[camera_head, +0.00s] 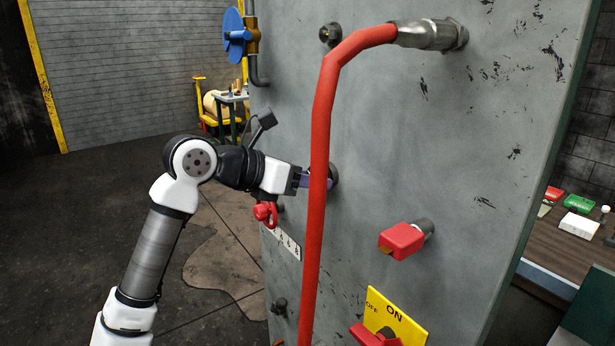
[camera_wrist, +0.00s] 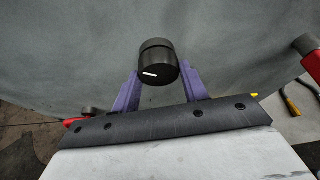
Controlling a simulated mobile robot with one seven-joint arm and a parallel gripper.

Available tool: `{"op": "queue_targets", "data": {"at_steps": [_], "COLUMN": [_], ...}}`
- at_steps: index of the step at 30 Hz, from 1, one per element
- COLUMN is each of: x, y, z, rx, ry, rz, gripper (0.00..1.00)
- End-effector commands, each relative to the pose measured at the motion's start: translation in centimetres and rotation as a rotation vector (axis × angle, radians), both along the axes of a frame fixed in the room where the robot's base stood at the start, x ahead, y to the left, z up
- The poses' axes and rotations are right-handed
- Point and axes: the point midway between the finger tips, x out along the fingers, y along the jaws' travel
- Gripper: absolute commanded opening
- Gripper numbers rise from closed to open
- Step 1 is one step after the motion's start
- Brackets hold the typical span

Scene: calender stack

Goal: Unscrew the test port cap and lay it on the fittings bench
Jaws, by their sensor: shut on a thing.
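The test port cap (camera_wrist: 158,66) is a black cylinder with a white mark on its face, against the grey panel in the wrist view. My gripper (camera_wrist: 159,82) has its purple fingers shut on it, one on each side. In the head view my gripper (camera_head: 303,180) reaches the panel behind the red hose, with the dark round cap (camera_head: 334,175) partly hidden. I cannot tell whether the cap is still threaded on. A brown bench (camera_head: 560,247), possibly the fittings bench, stands at the right with red, green and white boxes.
The red hose (camera_head: 318,150) hangs close in front of my gripper. A red-capped fitting (camera_head: 402,240) and a yellow ON/OFF plate (camera_head: 397,318) with a red handle stick out lower right. A blue handwheel (camera_head: 234,35) is at the upper left. The floor at left is open.

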Motion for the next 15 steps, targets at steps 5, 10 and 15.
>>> {"op": "queue_targets", "data": {"at_steps": [5, 10, 15], "x": [0.02, 0.05, 0.12], "y": [0.01, 0.03, 0.05], "z": [0.06, 0.11, 0.08], "rx": [-0.034, -0.045, -0.141], "ry": [0.044, 0.059, 0.191], "rz": [0.000, 0.000, 0.000], "gripper": [0.20, 0.20, 0.20]}}
